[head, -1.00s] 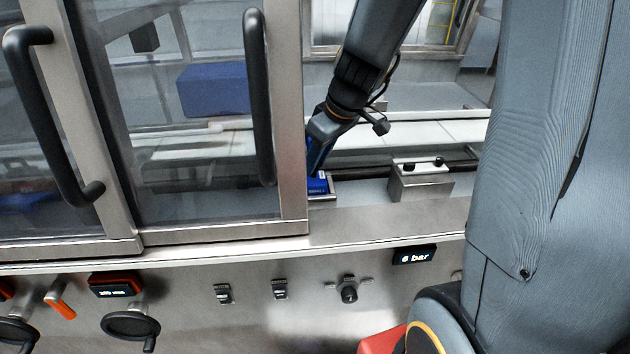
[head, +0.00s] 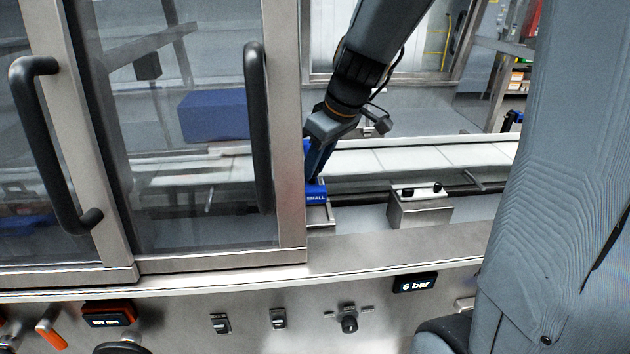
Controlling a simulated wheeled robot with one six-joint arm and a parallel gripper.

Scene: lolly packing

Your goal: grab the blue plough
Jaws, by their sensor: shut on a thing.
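The blue plough (head: 316,195), with the white word "SMALL" on its front, is at the right edge of the glass door frame. My gripper (head: 317,174) reaches down to it from above and is shut on it. The plough is just above a small metal holder (head: 321,225). The door frame hides the left part of the plough and of the gripper tips.
Sliding glass doors with black handles (head: 254,130) stand close at the left. A metal block with black knobs (head: 419,210) sits to the right. A white conveyor (head: 430,157) runs behind. A blue box (head: 213,115) shows through the glass.

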